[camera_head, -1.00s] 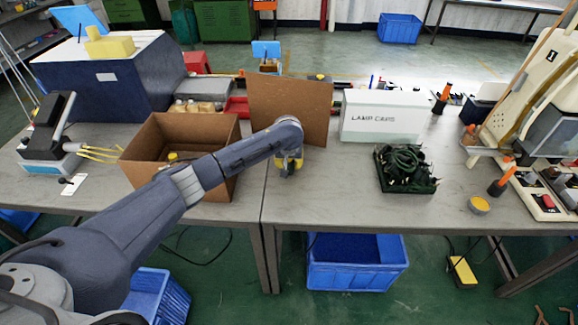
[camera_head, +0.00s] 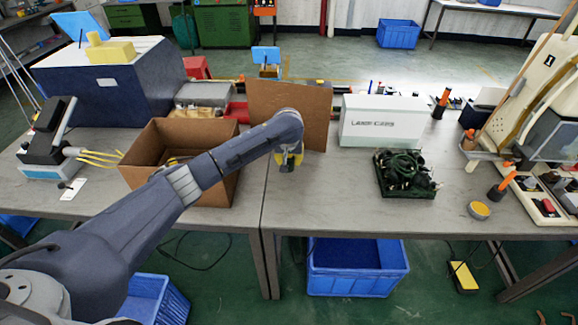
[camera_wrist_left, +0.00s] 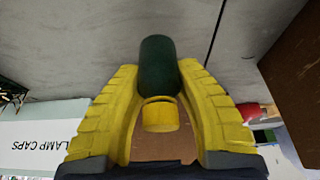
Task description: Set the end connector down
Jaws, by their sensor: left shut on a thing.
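The end connector (camera_wrist_left: 160,65) is a dark green cylinder in the left wrist view. It lies between the yellow fingers of my left gripper (camera_wrist_left: 155,80), which is shut on it. A yellow round piece (camera_wrist_left: 160,116) shows just behind it, between the fingers. In the head view my left gripper (camera_head: 290,160) is over the table, in front of the upright brown board. The connector is too small and hidden to make out there. I cannot tell whether it touches the table. My right gripper is not in view.
An open cardboard box (camera_head: 222,190) stands left of the gripper, and the brown board (camera_head: 315,110) is close behind. A white lamp caps box (camera_head: 382,122) and a dark green tray of cables (camera_head: 425,191) are to the right. The grey tabletop (camera_head: 320,200) is clear before the gripper.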

